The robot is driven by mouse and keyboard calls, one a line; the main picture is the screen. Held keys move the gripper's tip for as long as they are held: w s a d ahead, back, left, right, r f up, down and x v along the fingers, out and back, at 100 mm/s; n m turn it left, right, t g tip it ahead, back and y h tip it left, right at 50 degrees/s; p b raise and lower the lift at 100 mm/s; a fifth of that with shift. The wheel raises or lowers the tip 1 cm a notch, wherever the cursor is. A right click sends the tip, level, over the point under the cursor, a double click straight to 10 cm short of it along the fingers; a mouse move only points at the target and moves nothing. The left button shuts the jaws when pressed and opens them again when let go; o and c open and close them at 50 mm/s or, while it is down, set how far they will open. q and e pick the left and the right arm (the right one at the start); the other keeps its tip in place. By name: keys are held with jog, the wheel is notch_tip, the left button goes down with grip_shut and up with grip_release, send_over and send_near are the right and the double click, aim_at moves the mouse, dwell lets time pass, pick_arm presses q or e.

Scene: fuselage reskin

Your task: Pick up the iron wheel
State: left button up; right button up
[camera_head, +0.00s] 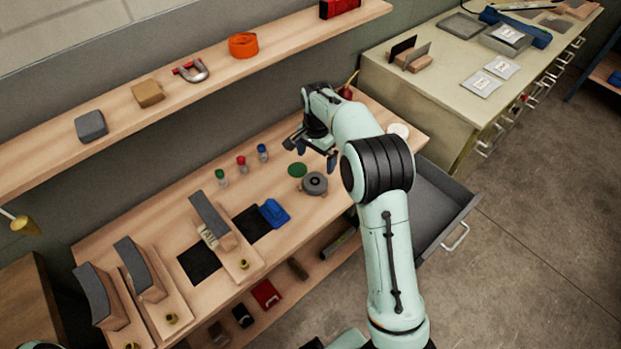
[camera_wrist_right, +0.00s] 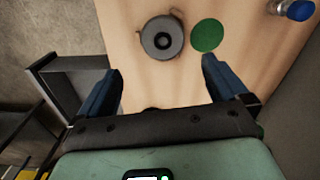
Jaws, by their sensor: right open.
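The iron wheel appears to be the dark grey round piece with a raised hub (camera_head: 314,183) lying on the wooden workbench (camera_head: 345,205), beside a flat green disc (camera_head: 297,170). In the right wrist view, the wheel (camera_wrist_right: 149,47) lies ahead of the fingertips, about midway between their lines, with the green disc (camera_wrist_right: 207,36) to its right. My right gripper (camera_head: 314,158) is open and empty; its blue fingers (camera_wrist_right: 161,66) point at the bench, not touching the wheel. My left gripper is not in view.
Small bottles with green, red and blue caps (camera_head: 241,166) stand left of the wheel. An open drawer (camera_head: 440,200) juts out at right. A shelf (camera_head: 120,117) runs behind.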

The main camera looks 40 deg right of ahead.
send_over(315, 181)
jog(key=f, duration=0.5)
jog(key=shift+s+a, duration=0.15)
jog(key=shift+s, duration=0.25)
jog(key=shift+w+f, duration=0.2)
jog(key=shift+f, duration=1.4)
jog(key=shift+w+f, duration=0.2)
jog(key=shift+f, duration=1.35)
jog(key=c, duration=1)
jog(key=shift+r, duration=0.1)
jog(key=c, duration=0.4)
jog(key=shift+r, duration=0.1)
